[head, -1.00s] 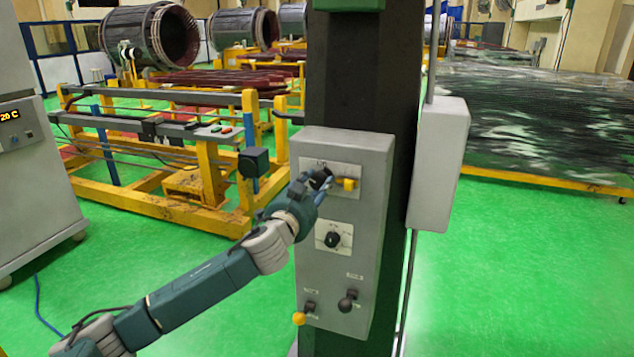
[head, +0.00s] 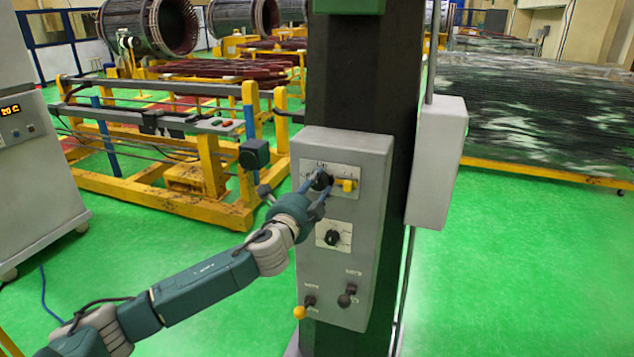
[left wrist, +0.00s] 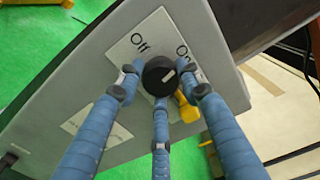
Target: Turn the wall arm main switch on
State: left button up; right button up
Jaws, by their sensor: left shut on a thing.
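The main switch is a black round knob (head: 321,180) on a white plate at the top of a grey control box (head: 372,240). In the left wrist view the knob (left wrist: 159,74) has a short white mark on the right of its face, toward the "On" side. The "Off" label (left wrist: 139,39) is at the upper left and "On" (left wrist: 182,50) at the upper right. My left gripper (head: 317,192) is at the knob; in the left wrist view its three blue fingers (left wrist: 160,88) are closed around it. My right gripper is out of view.
A yellow handle (head: 347,185) sits just right of the knob, close to the fingers. Below are another black knob (head: 332,238) and two small levers, one yellow-tipped (head: 299,312). A dark column (head: 345,80) stands behind the box.

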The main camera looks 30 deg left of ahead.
pick_arm(q)
jog(key=shift+a+f+m+p, duration=0.15)
jog(key=shift+m+p, duration=0.15)
jog(key=shift+m, duration=0.5)
jog(key=o, duration=1.1)
jog(key=shift+a, duration=0.1)
jog(key=shift+o, duration=0.2)
jog(key=shift+a, duration=0.1)
jog(key=shift+s, duration=0.15)
jog(key=shift+s+d, duration=0.2)
jog(key=shift+d, duration=0.05)
jog(key=v, duration=1.1)
jog(key=shift+s+a, duration=0.2)
jog(key=shift+s, duration=0.05)
